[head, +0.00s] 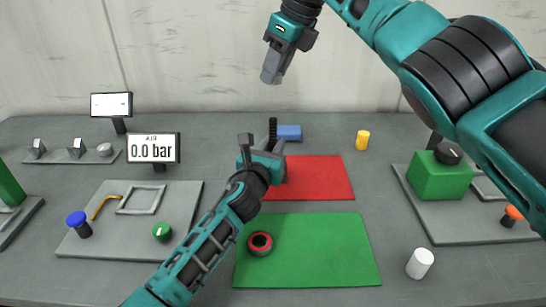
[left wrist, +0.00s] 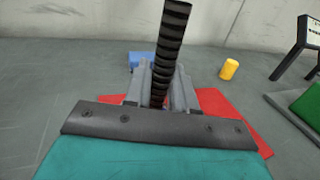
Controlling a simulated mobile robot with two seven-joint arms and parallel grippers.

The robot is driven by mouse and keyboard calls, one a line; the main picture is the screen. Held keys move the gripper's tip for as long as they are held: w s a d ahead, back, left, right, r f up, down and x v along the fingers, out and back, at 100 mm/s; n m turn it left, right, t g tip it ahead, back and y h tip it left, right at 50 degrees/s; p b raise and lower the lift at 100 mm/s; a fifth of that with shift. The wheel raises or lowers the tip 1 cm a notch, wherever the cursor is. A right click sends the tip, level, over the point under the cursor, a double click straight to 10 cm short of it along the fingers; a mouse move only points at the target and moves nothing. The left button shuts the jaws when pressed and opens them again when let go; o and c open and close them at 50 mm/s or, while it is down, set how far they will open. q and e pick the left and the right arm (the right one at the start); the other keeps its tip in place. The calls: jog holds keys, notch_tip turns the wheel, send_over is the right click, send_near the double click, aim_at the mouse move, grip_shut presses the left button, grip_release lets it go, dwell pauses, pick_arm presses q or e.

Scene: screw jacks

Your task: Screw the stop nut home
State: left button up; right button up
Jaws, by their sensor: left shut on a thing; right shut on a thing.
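A black threaded spindle (head: 272,128) stands upright by the red mat. It also shows in the left wrist view (left wrist: 170,40), rising between the grey fingers. My left gripper (head: 262,155) is shut on the spindle, low down. The spindle's foot is hidden by the gripper. A red ring with a dark centre (head: 260,243), possibly the stop nut, lies flat on the green mat (head: 340,255), apart from both grippers. My right gripper (head: 273,68) is raised at the top, above and behind the spindle. Its grey fingers are together; what they hold cannot be made out.
The red mat (head: 325,178) lies behind the green one. A blue block (head: 289,132), a yellow cylinder (head: 362,140) and a white cylinder (head: 420,263) stand around them. A gauge reading 0.0 bar (head: 153,148) is left. A panel with a green box (head: 438,180) is right.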

aim_at(279, 84)
pick_arm(q)
grip_shut()
pick_arm(e)
jog(key=shift+f, duration=2.5)
jog(key=shift+f, duration=0.9)
pick_arm(q)
jog(key=shift+f, duration=0.1)
pick_arm(e)
jog(key=shift+f, duration=0.55)
